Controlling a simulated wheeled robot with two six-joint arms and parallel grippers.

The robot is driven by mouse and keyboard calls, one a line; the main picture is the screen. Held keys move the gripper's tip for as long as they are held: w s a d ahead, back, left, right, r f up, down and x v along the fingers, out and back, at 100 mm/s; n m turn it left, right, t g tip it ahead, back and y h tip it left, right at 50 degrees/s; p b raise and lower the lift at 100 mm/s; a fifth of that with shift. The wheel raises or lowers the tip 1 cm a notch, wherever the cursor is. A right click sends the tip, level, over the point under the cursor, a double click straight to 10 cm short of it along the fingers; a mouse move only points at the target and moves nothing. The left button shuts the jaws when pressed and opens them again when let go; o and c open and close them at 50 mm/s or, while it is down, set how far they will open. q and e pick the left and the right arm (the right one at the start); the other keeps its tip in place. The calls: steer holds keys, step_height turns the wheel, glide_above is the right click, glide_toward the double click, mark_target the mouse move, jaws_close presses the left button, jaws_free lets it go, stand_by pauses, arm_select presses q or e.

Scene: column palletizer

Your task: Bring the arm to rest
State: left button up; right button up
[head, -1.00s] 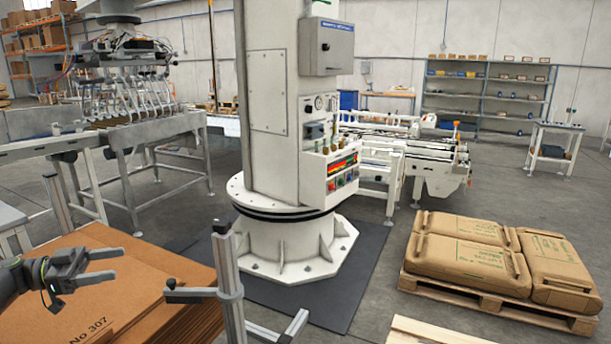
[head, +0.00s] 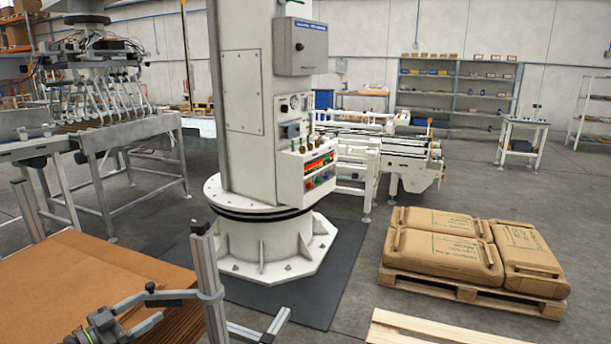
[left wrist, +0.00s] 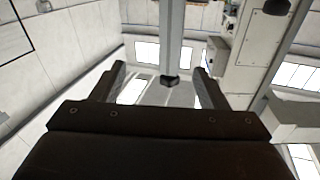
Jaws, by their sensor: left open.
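My left gripper (head: 146,311) is at the bottom left of the head view, in front of the cardboard stack and close to the grey post. Its fingers point up and to the right, and part of the hand is cut off by the lower edge. In the left wrist view, the two dark fingers of the left gripper (left wrist: 160,78) stand apart with nothing between them. My right gripper is not in view.
A stack of cardboard sheets (head: 85,280) lies at the left. A grey post with side arms (head: 211,290) stands beside it. The white palletizer column (head: 240,120) is behind.

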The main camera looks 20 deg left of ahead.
arm_select(q)
steer(key=s+d+f+n+g+y, duration=0.4)
steer(key=s+d+f+n+y, duration=0.25)
steer(key=d+f+y, duration=0.35)
steer(key=s+d+f+g, duration=0.1)
steer(key=s+d+g, duration=0.25)
steer(key=s, duration=0.35)
steer(key=s+d+f+g+h, duration=0.1)
steer(key=s+d+g, duration=0.2)
steer(key=s+d, duration=0.35)
steer(key=s+d+f+g, duration=0.1)
steer(key=s+d+g, duration=0.2)
steer(key=s, duration=0.5)
step_height(320, 180, down, 25)
steer(key=a+g, duration=0.1)
steer(key=a, duration=0.1)
steer(key=s+d+f+g+h, duration=0.1)
steer(key=s+f, duration=1.4)
steer(key=shift+s+d, duration=0.25)
steer(key=shift+d, duration=0.1)
